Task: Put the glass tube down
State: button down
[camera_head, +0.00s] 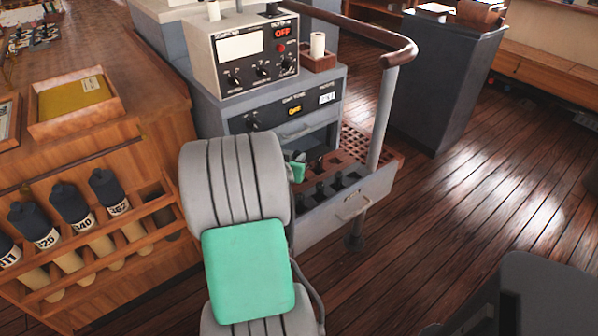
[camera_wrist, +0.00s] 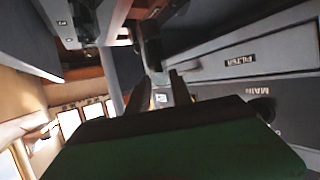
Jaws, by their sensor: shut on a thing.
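My gripper (camera_head: 297,168) is mostly hidden behind my grey and green arm in the head view. Its green part shows over the inner left of an open grey drawer (camera_head: 326,222). In the wrist view two dark fingers of my gripper (camera_wrist: 161,88) point away from the camera, with a narrow space between them. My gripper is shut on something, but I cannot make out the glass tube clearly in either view. The drawer holds a brown insert (camera_head: 345,164) with several dark upright pieces in it.
A grey cabinet with a control box (camera_head: 243,58) stands behind the drawer. A curved wooden rail (camera_head: 375,38) on a grey post rises at the drawer's right. A small brown holder (camera_head: 318,62) with a white cylinder sits on the cabinet. Open plank floor (camera_head: 480,200) lies to the right.

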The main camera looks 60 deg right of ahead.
jog(key=d+f, duration=0.1)
jog(key=f, duration=0.1)
jog(key=d+f, duration=0.1)
jog(key=f, duration=0.1)
jog(key=d+f, duration=0.2)
jog(key=shift+w, duration=0.2)
jog(key=shift+f, duration=1.2)
